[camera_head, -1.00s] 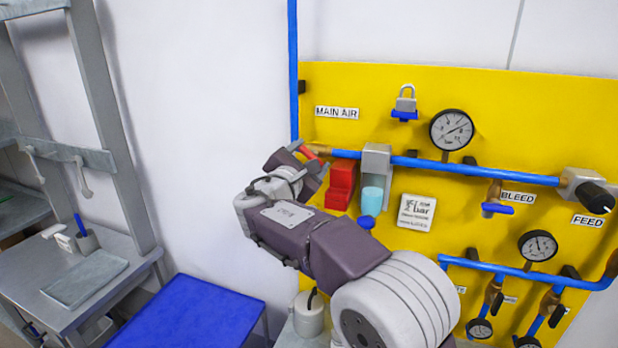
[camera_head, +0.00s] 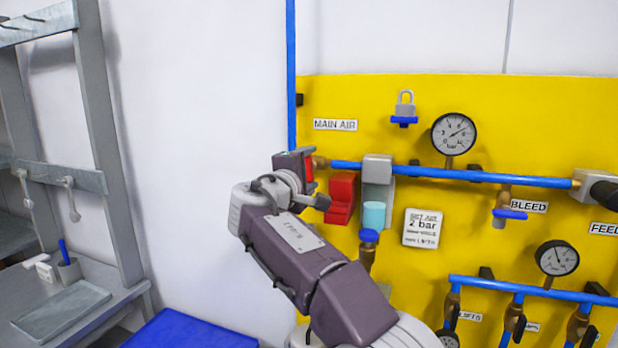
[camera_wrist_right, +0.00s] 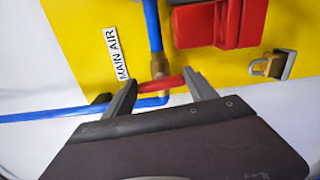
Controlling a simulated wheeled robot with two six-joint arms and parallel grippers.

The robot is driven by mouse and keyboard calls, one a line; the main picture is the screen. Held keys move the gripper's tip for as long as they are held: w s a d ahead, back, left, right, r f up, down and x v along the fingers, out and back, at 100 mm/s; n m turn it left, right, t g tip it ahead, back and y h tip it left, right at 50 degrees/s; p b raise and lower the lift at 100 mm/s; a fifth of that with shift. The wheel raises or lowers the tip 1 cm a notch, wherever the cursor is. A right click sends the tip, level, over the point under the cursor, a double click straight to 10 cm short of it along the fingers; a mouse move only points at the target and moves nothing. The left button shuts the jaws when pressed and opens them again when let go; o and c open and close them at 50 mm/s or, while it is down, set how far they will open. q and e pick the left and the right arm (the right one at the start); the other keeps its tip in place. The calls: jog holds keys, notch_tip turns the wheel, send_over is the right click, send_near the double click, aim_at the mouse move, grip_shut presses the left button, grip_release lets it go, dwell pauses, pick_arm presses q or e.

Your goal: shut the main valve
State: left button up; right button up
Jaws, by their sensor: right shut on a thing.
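The main valve is a small brass body (camera_head: 320,163) with a red handle (camera_head: 309,170), below the MAIN AIR label (camera_head: 335,125) at the left edge of the yellow panel. My right gripper (camera_head: 307,178) is shut on the red handle and hides part of it in the head view. In the right wrist view, the red handle (camera_wrist_right: 172,84) lies between the two grey fingers (camera_wrist_right: 162,92), beside the brass body (camera_wrist_right: 157,65). There the handle lies across the blue pipe run that leaves the valve. My left gripper is not in view.
A red block (camera_head: 341,198), a grey regulator with a light-blue bowl (camera_head: 374,214) and a padlock (camera_head: 404,106) are close on the panel (camera_head: 550,120). Gauges and blue pipes lie further right. A blue surface (camera_head: 190,330) and a grey bench (camera_head: 85,325) stand lower left.

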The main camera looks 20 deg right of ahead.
jog(key=shift+r+m, duration=0.15)
jog(key=shift+m, duration=0.45)
jog(key=o, duration=1.1)
jog(key=shift+o, duration=1.3)
jog(key=shift+w, duration=0.1)
jog(key=shift+w+f, duration=0.15)
jog(key=shift+f, duration=0.05)
jog(key=b+v, duration=0.3)
jog(key=v, duration=0.6)
